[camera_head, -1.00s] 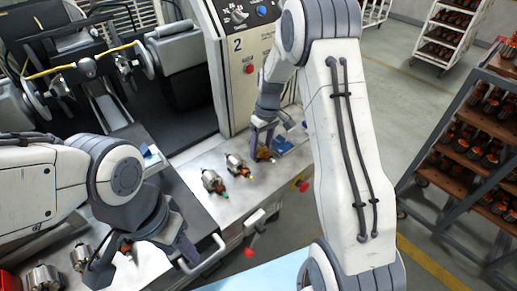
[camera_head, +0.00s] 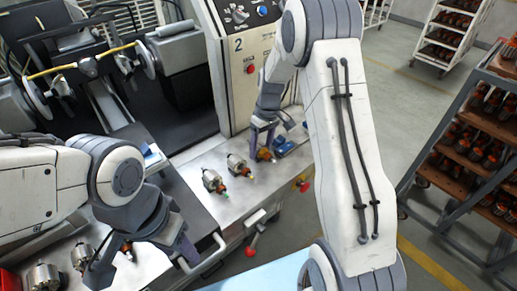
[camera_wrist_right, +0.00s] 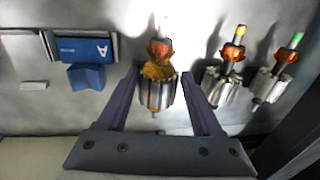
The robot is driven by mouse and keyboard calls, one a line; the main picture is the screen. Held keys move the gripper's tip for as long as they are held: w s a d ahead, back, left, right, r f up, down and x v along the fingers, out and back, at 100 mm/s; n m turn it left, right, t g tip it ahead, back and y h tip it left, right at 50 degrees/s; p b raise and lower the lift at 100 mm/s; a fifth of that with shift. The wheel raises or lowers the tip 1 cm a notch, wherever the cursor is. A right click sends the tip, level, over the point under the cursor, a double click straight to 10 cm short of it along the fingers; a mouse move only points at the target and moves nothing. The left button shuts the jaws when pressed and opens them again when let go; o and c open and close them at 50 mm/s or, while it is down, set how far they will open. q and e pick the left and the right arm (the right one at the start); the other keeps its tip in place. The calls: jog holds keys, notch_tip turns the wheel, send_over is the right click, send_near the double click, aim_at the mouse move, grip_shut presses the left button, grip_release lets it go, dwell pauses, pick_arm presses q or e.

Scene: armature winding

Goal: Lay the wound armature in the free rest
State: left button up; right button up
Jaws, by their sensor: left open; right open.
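Three wound armatures with orange commutators lie in a row on the grey machine ledge. One has a green tip (camera_head: 213,182), one a yellow tip (camera_head: 238,166), and the third (camera_wrist_right: 158,92) has a reddish tip and lies closest to the blue block. My right gripper (camera_head: 263,146) is open over this third armature. In the right wrist view its fingers (camera_wrist_right: 158,112) stand on either side of the armature's steel core, with gaps visible. The rest under the armature is hidden. My left gripper (camera_head: 142,258) is open at the lower left, close to another armature (camera_head: 126,248).
A blue block (camera_wrist_right: 85,50) sits beside the third armature. More armature cores (camera_head: 43,277) lie at the lower left. The winding machine (camera_head: 100,75) stands behind, with a control panel (camera_head: 245,35). A rack of armatures (camera_head: 475,140) stands at right.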

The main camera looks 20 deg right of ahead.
pick_arm(q)
jog(key=shift+f, duration=0.15)
pick_arm(e)
jog(key=shift+s+f, duration=0.2)
jog(key=shift+f, duration=0.5)
pick_arm(q)
jog(key=shift+f, duration=0.1)
pick_arm(e)
jog(key=shift+r, duration=0.15)
jog(key=r, duration=0.3)
jog(key=d+r+b, duration=0.1)
jog(key=r, duration=0.2)
jog(key=w+r+b, duration=0.1)
jog(key=r, duration=0.3)
jog(key=shift+d+r, duration=0.1)
jog(key=shift+d, duration=0.05)
pick_arm(q)
jog(key=shift+w+f, duration=0.2)
jog(key=shift+f, duration=0.3)
jog(key=shift+w+f, duration=0.15)
jog(key=shift+f, duration=0.35)
pick_arm(e)
jog(key=shift+s+r, duration=0.1)
jog(key=shift+r, duration=0.55)
